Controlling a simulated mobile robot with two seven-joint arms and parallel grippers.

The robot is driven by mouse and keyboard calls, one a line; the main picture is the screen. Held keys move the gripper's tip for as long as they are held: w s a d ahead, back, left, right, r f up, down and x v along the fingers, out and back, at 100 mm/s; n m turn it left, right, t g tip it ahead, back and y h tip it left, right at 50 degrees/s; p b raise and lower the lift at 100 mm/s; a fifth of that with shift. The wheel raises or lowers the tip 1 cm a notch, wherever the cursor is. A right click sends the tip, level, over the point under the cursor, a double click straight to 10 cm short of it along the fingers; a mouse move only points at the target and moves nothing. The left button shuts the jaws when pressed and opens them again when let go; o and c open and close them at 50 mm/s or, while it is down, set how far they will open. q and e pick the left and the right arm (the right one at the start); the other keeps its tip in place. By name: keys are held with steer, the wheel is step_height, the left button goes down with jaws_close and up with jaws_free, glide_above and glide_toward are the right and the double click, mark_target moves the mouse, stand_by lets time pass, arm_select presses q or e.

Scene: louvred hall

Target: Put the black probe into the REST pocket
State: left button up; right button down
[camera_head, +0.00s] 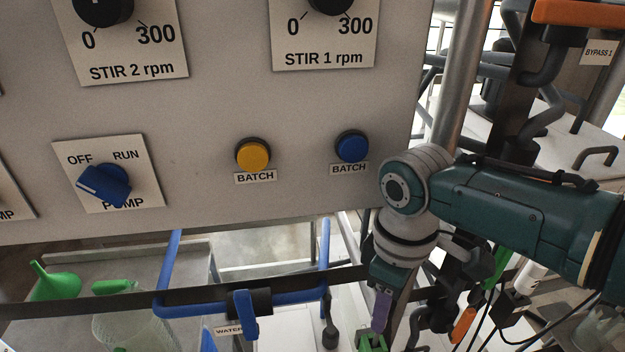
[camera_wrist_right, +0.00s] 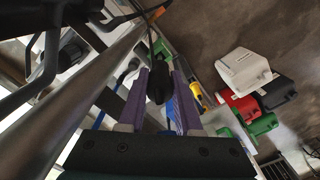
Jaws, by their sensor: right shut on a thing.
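My right gripper (camera_wrist_right: 160,85) is shut on the black probe (camera_wrist_right: 156,84), which sits between its purple fingers in the right wrist view. A dark cable seems to run up from the probe. In the head view the right gripper (camera_head: 380,312) points down below the panel, one purple finger showing; I cannot make out the probe there. No REST label or pocket can be read in either view. My left gripper is not in view.
The grey panel (camera_head: 210,200) with knobs and buttons is left of my right arm. Blue pipes (camera_head: 190,310) with a WATER label run below it. Cables and handled tools (camera_head: 465,322) crowd the lower right. White (camera_wrist_right: 246,68), red and green boxes show in the wrist view.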

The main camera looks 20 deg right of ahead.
steer(key=shift+f+b, duration=1.15)
steer(key=shift+f, duration=0.25)
steer(key=shift+r, duration=0.1)
steer(key=c, duration=0.5)
jaws_free()
steer(key=shift+r, duration=0.1)
step_height(320, 180, up, 7)
steer(key=p, duration=0.7)
steer(key=shift+p, duration=0.4)
